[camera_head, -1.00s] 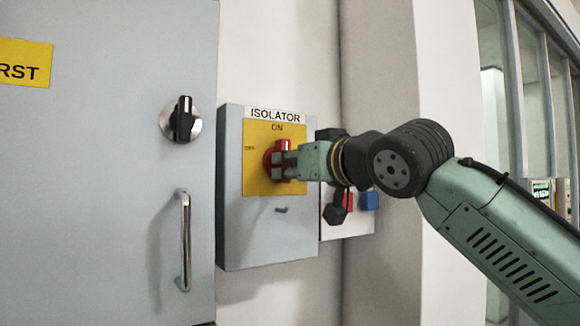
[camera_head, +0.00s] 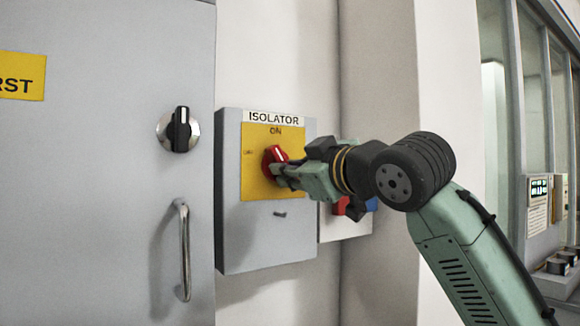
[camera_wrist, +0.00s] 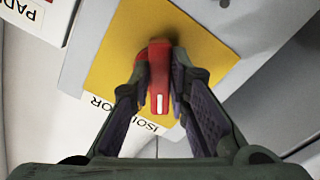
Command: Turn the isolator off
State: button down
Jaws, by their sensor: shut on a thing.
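The grey isolator box (camera_head: 265,240) is on the wall with an "ISOLATOR" label and a yellow plate (camera_head: 255,185). "ON" is printed at the plate's top; small print at its left side is too blurred to read now. The red rotary knob (camera_head: 271,158) sits on the plate, its upper end tilted to the upper left. My gripper (camera_head: 285,176) reaches it from the right. In the wrist view my fingers stand either side of the knob's red handle (camera_wrist: 160,70), shut on it, with the handle's white mark showing between them.
A grey cabinet door left of the box has a black rotary knob (camera_head: 179,130) and a metal handle (camera_head: 183,250). A wall corner stands close to the right.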

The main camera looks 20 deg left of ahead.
jog(key=n, duration=1.1)
jog(key=shift+w+d+r, duration=0.1)
jog(key=shift+w+r, duration=0.05)
jog(key=shift+r, duration=0.2)
jog(key=shift+n, duration=0.3)
jog(key=c, duration=1.5)
grip_release()
jog(key=v, duration=1.2)
